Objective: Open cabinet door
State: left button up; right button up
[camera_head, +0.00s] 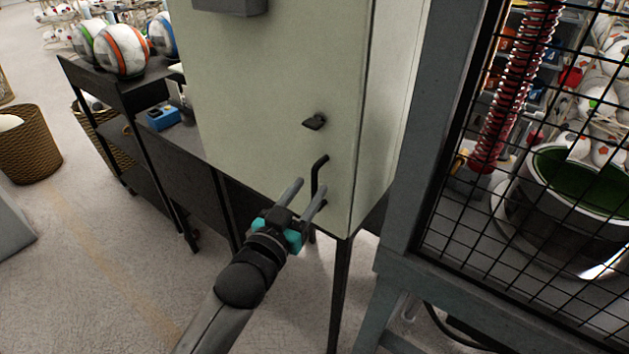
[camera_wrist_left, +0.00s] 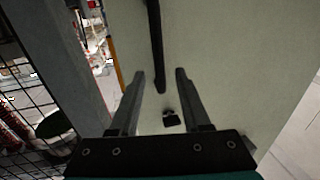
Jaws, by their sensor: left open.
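The cabinet door (camera_head: 280,90) is a pale grey-green panel and looks shut. A black bar handle (camera_head: 318,175) stands out near its lower right, below a small black latch (camera_head: 315,121). My left gripper (camera_head: 307,192) is open, with its two fingers pointing at the door just by the handle. In the left wrist view the handle (camera_wrist_left: 155,45) runs down to the gap between the open fingertips (camera_wrist_left: 160,76), and the latch (camera_wrist_left: 171,118) shows between the fingers. I cannot tell whether a finger touches the handle. My right gripper is not in view.
A grey-framed mesh cage (camera_head: 540,190) with a red spring and balls stands close on the right. A dark table (camera_head: 190,140) with balls and a blue box is behind on the left. A wicker basket (camera_head: 30,155) stands far left. The floor in front is clear.

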aim_at(313, 184)
pick_arm(q)
jog(key=shift+x, duration=1.75)
grip_shut()
